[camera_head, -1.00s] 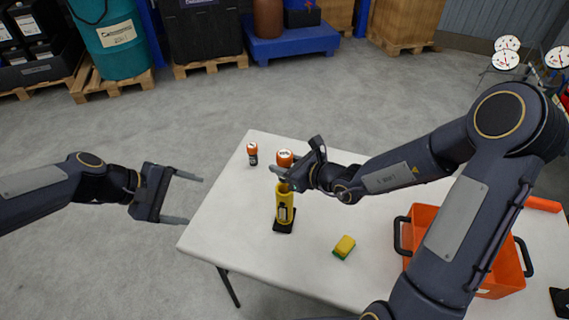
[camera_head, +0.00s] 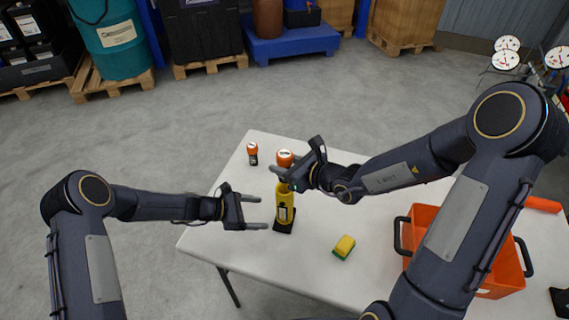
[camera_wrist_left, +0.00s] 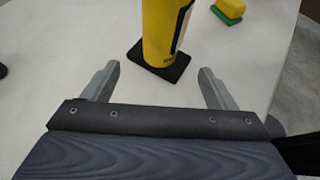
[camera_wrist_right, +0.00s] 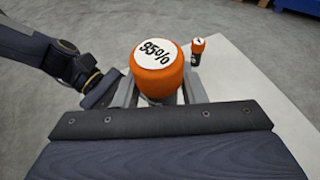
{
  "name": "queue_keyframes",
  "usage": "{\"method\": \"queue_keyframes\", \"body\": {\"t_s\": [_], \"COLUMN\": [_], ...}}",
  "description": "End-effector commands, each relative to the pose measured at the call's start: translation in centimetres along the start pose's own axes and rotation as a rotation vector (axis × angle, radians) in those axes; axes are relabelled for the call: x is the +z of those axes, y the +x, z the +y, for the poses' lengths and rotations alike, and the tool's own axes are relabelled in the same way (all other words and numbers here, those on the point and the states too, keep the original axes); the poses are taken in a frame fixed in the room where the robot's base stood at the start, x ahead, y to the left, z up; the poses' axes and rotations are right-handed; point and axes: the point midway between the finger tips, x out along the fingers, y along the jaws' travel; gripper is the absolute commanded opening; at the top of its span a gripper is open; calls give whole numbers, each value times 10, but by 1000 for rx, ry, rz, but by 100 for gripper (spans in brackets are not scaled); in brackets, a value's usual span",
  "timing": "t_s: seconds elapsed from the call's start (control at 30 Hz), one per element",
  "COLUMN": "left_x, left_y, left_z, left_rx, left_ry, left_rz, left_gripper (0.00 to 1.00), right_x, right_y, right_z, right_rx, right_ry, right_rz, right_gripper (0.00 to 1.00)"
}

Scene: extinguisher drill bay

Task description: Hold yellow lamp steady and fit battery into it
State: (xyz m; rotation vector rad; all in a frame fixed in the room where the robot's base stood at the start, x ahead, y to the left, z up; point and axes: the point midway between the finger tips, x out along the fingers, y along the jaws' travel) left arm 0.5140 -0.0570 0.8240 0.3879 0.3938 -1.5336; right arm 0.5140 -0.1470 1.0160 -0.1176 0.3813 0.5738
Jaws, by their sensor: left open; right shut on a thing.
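The yellow lamp (camera_head: 285,205) stands upright on a black square base on the table; it also shows in the left wrist view (camera_wrist_left: 163,30). My left gripper (camera_head: 262,212) is open just left of the lamp, its fingers pointing at it and the lamp just beyond the tips. My right gripper (camera_head: 296,157) is shut on an orange-capped battery (camera_head: 285,156) above the lamp. Its white top reads 95% in the right wrist view (camera_wrist_right: 156,68). The battery's lower end is hidden by the gripper, so I cannot tell whether it touches the lamp.
A smaller-looking orange-topped, dark-bodied battery (camera_head: 252,152) stands at the table's back left. A yellow and green sponge (camera_head: 344,247) lies right of the lamp. An orange crate (camera_head: 425,219) with dark handles stands at the right. The white table (camera_head: 225,233) is clear at front left.

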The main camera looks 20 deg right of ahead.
Motion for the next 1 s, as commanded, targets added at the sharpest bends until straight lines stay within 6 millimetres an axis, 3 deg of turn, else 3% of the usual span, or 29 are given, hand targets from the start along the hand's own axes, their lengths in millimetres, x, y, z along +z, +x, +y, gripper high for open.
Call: {"method": "queue_keyframes", "body": {"t_s": [0.53, 0.73, 1.0], "left_x": [0, 0, 0], "left_y": [75, 89, 91], "left_z": [-1, -1, 0], "left_rx": [-2, -1, -1], "left_ry": [3, 3, 4], "left_rz": [0, 1, 1], "left_gripper": [80, 80, 80], "right_x": [0, 0, 0], "right_y": [0, 0, 0], "right_z": [0, 0, 0], "right_rx": [0, 0, 0], "right_ry": [0, 0, 0], "right_rz": [-1, -1, -1], "right_gripper": [11, 11, 11]}}
